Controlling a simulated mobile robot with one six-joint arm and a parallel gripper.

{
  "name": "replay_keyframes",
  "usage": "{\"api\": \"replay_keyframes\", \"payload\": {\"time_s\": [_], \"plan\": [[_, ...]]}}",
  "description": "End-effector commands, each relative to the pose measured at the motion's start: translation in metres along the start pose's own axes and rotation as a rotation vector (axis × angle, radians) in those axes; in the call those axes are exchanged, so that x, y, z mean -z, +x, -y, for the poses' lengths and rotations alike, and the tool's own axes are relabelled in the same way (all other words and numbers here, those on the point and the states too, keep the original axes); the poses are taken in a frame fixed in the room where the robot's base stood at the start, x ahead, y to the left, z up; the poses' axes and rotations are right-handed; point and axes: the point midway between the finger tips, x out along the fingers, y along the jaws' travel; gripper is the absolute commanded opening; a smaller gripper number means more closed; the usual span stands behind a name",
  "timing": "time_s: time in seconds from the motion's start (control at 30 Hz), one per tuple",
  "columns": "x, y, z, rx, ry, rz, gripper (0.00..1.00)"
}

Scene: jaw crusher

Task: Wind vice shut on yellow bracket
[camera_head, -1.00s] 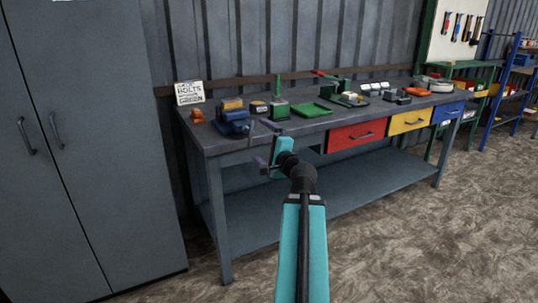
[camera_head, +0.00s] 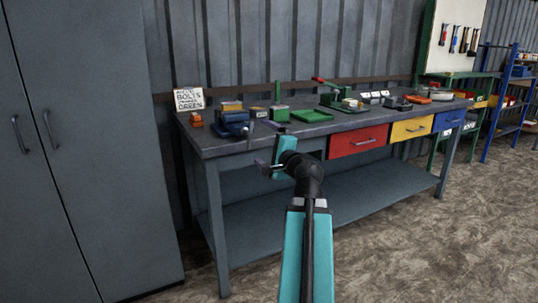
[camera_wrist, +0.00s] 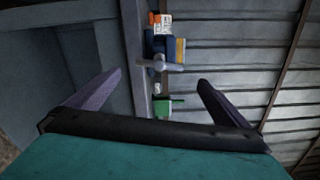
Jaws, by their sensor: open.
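The blue vice (camera_head: 233,122) stands near the left end of the workbench. A yellow-orange block, likely the bracket (camera_head: 231,106), shows at its top; whether the jaws touch it is too small to tell. In the wrist view, turned sideways, the vice (camera_wrist: 157,46) has its grey handle (camera_wrist: 166,66) towards the camera, with the yellow bracket (camera_wrist: 180,50) beside the blue body. My gripper (camera_head: 268,148) is open and empty, in front of the bench edge, right of and apart from the vice. Its two purple fingers are spread wide in the wrist view (camera_wrist: 155,88).
The workbench (camera_head: 330,130) carries a green tray (camera_head: 312,116), a green press (camera_head: 329,97), an orange item (camera_head: 196,119) and a sign (camera_head: 189,99). Below are red (camera_head: 357,141), yellow and blue drawers. A grey cabinet (camera_head: 90,150) stands left. The floor in front is clear.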

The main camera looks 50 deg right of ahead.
Motion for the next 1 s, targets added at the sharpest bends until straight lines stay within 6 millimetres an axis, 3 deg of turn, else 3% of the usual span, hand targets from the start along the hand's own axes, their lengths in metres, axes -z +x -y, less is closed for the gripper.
{"api": "replay_keyframes", "payload": {"time_s": [0.43, 0.7, 1.0], "plan": [[0.001, -0.01, -0.004, 0.0, 0.001, -0.007, 1.0], [0.0, -0.033, -0.002, 0.0, 0.002, -0.007, 1.0], [-0.001, -0.036, -0.001, -0.002, 0.002, -0.006, 1.0]]}}
